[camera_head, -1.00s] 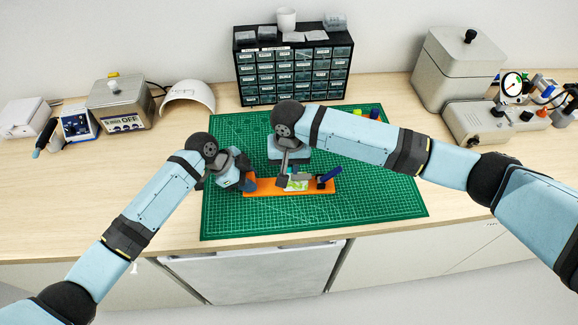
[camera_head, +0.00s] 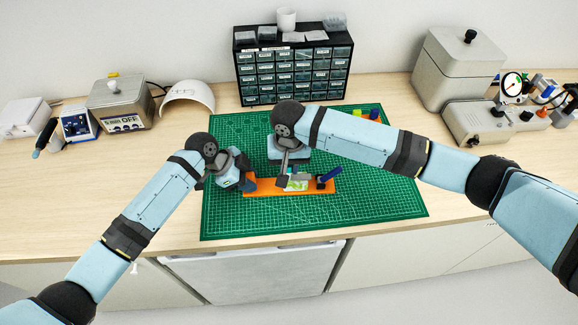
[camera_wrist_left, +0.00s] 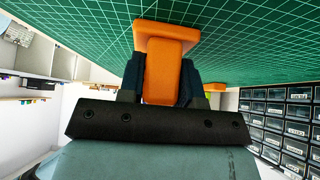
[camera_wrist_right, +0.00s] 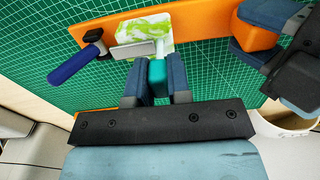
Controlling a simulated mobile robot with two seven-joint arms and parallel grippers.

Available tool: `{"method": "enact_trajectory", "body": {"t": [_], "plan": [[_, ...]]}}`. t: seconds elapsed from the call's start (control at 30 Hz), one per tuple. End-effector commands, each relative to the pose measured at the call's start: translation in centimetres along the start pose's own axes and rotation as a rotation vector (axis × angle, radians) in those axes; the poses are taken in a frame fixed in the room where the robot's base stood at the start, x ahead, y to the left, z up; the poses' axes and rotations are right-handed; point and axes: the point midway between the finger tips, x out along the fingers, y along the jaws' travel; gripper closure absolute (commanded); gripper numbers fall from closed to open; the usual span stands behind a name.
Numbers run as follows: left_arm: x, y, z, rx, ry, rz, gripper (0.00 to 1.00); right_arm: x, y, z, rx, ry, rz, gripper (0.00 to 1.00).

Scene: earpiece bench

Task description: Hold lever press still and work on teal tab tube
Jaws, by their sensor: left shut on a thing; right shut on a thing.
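The lever press has a long orange base (camera_head: 310,190) lying on the green mat, with a blue lever handle (camera_head: 331,174) at its right end. My left gripper (camera_head: 248,184) is shut on the upright orange block (camera_wrist_left: 163,72) at the press's left end. My right gripper (camera_wrist_right: 156,84) is shut on the teal tab (camera_wrist_right: 157,72) near the middle of the press. A white and green patterned piece (camera_wrist_right: 146,30) lies on the base beside the tab, partly under a grey metal bar (camera_wrist_right: 132,50). The tube itself is mostly hidden in the head view.
A green cutting mat (camera_head: 400,205) covers the bench middle. A black drawer cabinet (camera_head: 293,67) stands behind it. Small coloured pieces (camera_head: 373,115) sit at the mat's far right. Grey machines (camera_head: 460,70) stand at the right. The mat's front is clear.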

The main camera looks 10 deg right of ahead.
Motion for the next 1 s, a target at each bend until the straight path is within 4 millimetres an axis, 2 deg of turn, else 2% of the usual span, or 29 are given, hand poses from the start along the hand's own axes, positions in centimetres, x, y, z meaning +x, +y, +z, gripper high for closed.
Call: {"method": "enact_trajectory", "body": {"t": [0.1, 0.13, 0.2, 0.27, 0.53, 0.67, 0.77, 1.0], "plan": [[0.5, 0.3, 0.6, -0.005, -0.009, 0.008, 1.00, 0.1, 0.0, 0.0, 0.001, 0.001, 0.000, 1.00], [0.5, 0.3, 0.6, -0.005, -0.009, 0.008, 1.00, 0.1, 0.0, 0.0, 0.001, 0.001, 0.000, 0.80], [0.5, 0.3, 0.6, -0.005, -0.009, 0.008, 1.00, 0.1, 0.0, 0.0, 0.001, 0.001, 0.000, 0.64], [0.5, 0.3, 0.6, -0.005, -0.009, 0.008, 1.00, 0.1, 0.0, 0.0, 0.001, 0.000, 0.000, 0.52], [0.5, 0.3, 0.5, -0.005, -0.008, 0.008, 1.00, 0.1, 0.0, 0.0, 0.001, 0.000, 0.000, 0.52], [0.5, 0.3, 0.5, -0.005, -0.008, 0.008, 1.00, -0.9, 0.0, 0.0, 0.001, 0.001, -0.001, 0.52], [0.4, 0.3, 0.5, -0.004, -0.008, 0.008, 1.00, -2.5, 0.0, 0.0, 0.001, 0.002, -0.001, 0.52], [0.4, 0.3, 0.5, -0.004, -0.008, 0.007, 1.00, -7.8, 0.0, 0.1, 0.000, 0.004, -0.003, 0.52]]}}
